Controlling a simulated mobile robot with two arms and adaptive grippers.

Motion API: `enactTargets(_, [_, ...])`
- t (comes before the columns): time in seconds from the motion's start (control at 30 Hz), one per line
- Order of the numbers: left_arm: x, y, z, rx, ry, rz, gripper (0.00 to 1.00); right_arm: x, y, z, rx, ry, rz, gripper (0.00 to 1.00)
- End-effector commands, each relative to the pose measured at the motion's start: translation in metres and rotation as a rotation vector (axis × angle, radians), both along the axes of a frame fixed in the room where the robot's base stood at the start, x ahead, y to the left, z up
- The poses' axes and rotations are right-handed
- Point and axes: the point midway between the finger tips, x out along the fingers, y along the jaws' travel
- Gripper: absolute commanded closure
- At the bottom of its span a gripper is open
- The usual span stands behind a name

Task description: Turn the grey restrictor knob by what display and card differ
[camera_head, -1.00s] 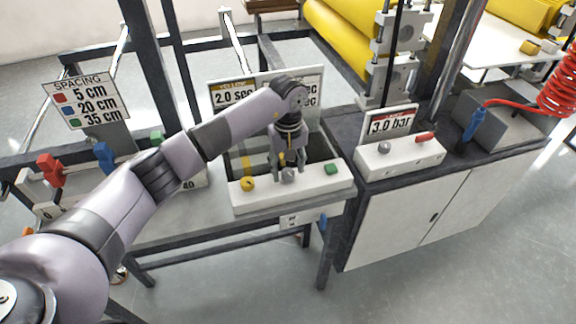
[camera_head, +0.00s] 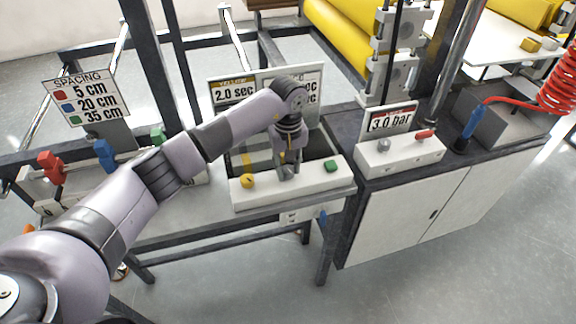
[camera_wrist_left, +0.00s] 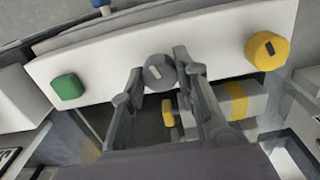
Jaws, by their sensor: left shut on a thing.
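The grey restrictor knob (camera_wrist_left: 160,74) sits on a white control bar (camera_head: 240,196) between a yellow knob (camera_head: 247,181) and a green button (camera_head: 331,166). My left gripper (camera_head: 287,173) points down over the bar, shut on the grey knob, with one finger on each side. The knob's pale pointer mark shows tilted in the wrist view. A board behind has a panel reading 2.0 sec (camera_head: 233,93); its right-hand part (camera_head: 313,90) is mostly hidden by my arm. My right gripper is not in view.
A white box to the right carries a grey knob (camera_head: 384,145), a red lever (camera_head: 425,134) and a 3.0 bar panel (camera_head: 390,120). A spacing sign (camera_head: 82,98) stands at left above red (camera_head: 50,163), blue and green clamps.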

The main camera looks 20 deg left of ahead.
Motion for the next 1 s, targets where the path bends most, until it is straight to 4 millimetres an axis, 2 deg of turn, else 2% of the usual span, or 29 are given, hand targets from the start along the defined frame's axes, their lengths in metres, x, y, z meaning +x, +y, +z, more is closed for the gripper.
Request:
enactTargets(0.13, [0.0, 0.0, 0.0, -0.001, -0.001, 0.0, 0.99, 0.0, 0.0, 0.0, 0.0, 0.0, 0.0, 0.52])
enactTargets(0.47, [0.001, 0.001, -0.001, 0.001, -0.002, 0.05, 0.99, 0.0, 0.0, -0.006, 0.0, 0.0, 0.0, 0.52])
enactTargets(0.67, [0.001, 0.001, -0.002, 0.002, -0.003, 0.169, 0.99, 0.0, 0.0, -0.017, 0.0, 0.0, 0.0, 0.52])
enactTargets(1.0, [0.001, 0.0, -0.003, 0.001, -0.003, 0.479, 0.99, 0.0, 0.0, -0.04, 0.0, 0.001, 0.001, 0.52])
